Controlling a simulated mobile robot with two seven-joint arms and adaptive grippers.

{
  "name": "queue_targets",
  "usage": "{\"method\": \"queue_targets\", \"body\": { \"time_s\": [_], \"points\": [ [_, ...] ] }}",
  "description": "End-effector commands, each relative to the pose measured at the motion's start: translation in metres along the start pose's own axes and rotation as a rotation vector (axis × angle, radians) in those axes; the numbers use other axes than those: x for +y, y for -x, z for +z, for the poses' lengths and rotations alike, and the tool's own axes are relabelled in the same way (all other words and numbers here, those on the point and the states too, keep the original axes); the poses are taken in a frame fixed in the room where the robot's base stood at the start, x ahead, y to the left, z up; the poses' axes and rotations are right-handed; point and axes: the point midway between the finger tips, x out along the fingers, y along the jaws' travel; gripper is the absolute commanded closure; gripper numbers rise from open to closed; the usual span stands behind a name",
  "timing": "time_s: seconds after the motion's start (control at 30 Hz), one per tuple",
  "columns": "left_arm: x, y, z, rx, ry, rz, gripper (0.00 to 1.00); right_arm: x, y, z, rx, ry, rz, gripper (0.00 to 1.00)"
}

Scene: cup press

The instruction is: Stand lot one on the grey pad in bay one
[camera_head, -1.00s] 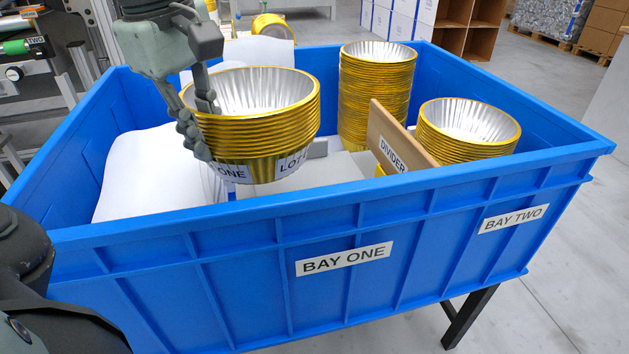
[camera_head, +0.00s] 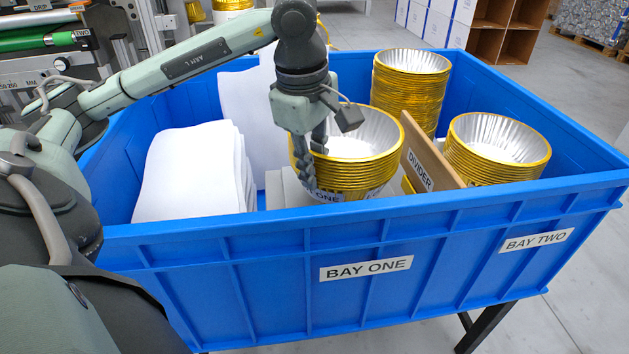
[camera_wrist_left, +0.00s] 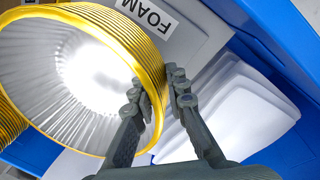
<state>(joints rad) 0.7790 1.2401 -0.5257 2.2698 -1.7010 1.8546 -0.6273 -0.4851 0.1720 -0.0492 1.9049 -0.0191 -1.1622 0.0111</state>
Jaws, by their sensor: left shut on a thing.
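Lot one is a stack of gold-rimmed foil cups (camera_head: 365,150) with a white label, inside the blue bin at bay one. My left gripper (camera_head: 316,165) is shut on the left side of its wall, one finger inside and one outside. The left wrist view shows the stack (camera_wrist_left: 85,70) between the fingers (camera_wrist_left: 160,90). A grey pad (camera_head: 287,190) shows beside and behind the stack; in the left wrist view a grey surface (camera_wrist_left: 187,35) carries a FOAM label. The bin's front wall hides the stack's base, so I cannot tell whether it touches the pad. My right gripper is out of view.
A brown divider (camera_head: 425,155) stands close to the stack's right. A tall cup stack (camera_head: 410,90) is behind, and a shorter one (camera_head: 495,150) is in bay two. White sheets (camera_head: 190,175) lean at the left. The blue front wall (camera_head: 250,240) is near.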

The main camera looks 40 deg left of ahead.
Motion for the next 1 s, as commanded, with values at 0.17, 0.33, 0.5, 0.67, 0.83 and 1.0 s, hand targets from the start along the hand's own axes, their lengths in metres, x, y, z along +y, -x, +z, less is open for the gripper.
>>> {"method": "queue_targets", "body": {
  "time_s": [0.17, 0.33, 0.5, 0.67, 0.83, 1.0],
  "points": [
    [-0.002, -0.02, 0.0, 0.002, 0.0, -0.004, 1.0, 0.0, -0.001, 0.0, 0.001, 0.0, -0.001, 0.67],
    [-0.005, -0.039, 0.0, 0.002, 0.0, -0.001, 1.0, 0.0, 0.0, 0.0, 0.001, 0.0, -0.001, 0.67],
    [-0.004, -0.041, 0.0, 0.001, 0.0, 0.002, 1.0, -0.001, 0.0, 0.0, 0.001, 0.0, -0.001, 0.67],
    [-0.005, -0.042, 0.0, 0.001, 0.0, 0.002, 1.0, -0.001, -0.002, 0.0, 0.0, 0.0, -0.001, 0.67],
    [-0.005, -0.042, 0.001, 0.001, -0.001, 0.001, 0.72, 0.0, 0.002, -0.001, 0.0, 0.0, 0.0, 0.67],
    [-0.005, -0.042, 0.001, 0.001, -0.001, 0.001, 0.66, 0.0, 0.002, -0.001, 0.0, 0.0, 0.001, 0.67]
  ]
}}
